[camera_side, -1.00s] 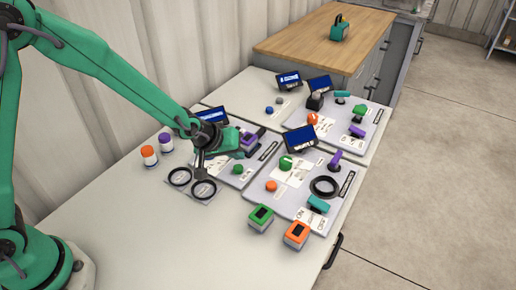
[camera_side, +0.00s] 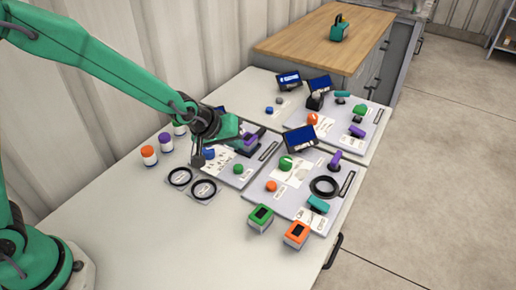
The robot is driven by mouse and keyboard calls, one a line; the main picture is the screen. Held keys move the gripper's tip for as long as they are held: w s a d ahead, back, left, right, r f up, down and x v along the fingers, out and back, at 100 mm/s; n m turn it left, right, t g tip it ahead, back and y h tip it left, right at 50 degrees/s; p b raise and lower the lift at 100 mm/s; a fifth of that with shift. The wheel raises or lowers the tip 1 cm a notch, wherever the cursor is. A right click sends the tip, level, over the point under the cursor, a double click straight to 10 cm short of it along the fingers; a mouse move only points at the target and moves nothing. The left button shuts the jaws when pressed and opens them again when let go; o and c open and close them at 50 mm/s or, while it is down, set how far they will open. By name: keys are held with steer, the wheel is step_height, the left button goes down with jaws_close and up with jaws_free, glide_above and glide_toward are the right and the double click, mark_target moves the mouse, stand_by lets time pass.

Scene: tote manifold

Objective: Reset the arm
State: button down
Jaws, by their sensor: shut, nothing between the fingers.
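My gripper (camera_side: 197,160) is at the end of the green arm, pointing down. It is shut and empty, just above the left edge of the near-left grey panel (camera_side: 236,181). It is behind two black rings (camera_side: 204,188) on pale plates and to the right of the small bottles. The gripper and wrist hide part of that panel.
Bottles with orange (camera_side: 147,155) and purple (camera_side: 165,142) caps stand left of my gripper. A near-right panel (camera_side: 296,205) bears knobs, a black ring and levers. Green (camera_side: 260,218) and orange (camera_side: 297,234) boxes stand at its front. The table's near left is clear.

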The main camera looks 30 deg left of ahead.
steer(key=s+a+r+m+y, duration=0.1)
steer(key=s+a+r+m, duration=0.1)
steer(key=s+a+r, duration=0.75)
steer(key=s+a+r+m, duration=0.1)
steer(key=s+a+r, duration=0.1)
steer(key=s, duration=0.6)
steer(key=s+a+r+m+g+y, duration=0.1)
steer(key=s+r, duration=0.3)
steer(key=s, duration=0.4)
steer(key=shift+a+m, duration=0.6)
steer(key=shift+a, duration=0.25)
